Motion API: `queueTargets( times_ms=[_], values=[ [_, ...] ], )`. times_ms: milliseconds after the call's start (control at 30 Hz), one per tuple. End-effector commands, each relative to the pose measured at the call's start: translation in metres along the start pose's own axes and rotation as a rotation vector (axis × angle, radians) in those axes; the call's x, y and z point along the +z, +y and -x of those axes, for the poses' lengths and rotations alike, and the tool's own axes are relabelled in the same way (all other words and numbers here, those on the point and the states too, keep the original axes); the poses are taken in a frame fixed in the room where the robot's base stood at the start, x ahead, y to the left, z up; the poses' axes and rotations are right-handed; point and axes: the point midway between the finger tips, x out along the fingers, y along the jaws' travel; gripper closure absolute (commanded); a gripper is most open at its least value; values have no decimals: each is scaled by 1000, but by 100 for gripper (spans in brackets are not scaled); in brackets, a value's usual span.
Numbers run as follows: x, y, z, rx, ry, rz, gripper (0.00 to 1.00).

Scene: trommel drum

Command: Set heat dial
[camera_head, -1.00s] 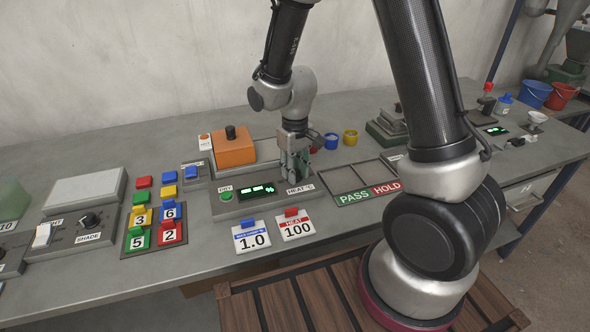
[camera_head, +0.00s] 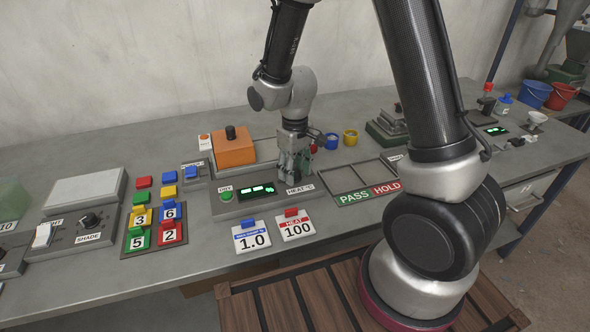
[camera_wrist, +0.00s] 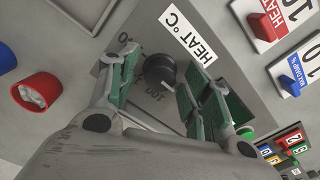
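The heat dial (camera_wrist: 158,70) is a round black knob on a grey panel, beside the white "HEAT °C" label (camera_wrist: 188,38). A "100" mark shows on the panel near it. My gripper (camera_wrist: 161,83) has its green-padded fingers on either side of the dial, with a gap visible at the left finger; contact at the right finger is unclear. In the head view my gripper (camera_head: 294,164) is down at the panel and hides the dial. A card reading "HEAT 100" with a red clip (camera_head: 296,226) lies in front of the panel. The lit green display (camera_head: 257,190) is too small to read.
A green button (camera_head: 226,196) sits left of the display. An orange block with a black knob (camera_head: 234,149) stands behind. A "1.0" card (camera_head: 252,238) lies in front.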

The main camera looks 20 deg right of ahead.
Motion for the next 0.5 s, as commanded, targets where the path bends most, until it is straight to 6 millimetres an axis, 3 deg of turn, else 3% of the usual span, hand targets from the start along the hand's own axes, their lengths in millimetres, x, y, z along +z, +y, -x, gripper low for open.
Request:
queueTargets(
  times_ms=[300, 500],
  values=[
    [0, 0, 2, 0, 0, -1, 49],
    [-1, 0, 33, 0, 5, -1, 49]
  ],
)
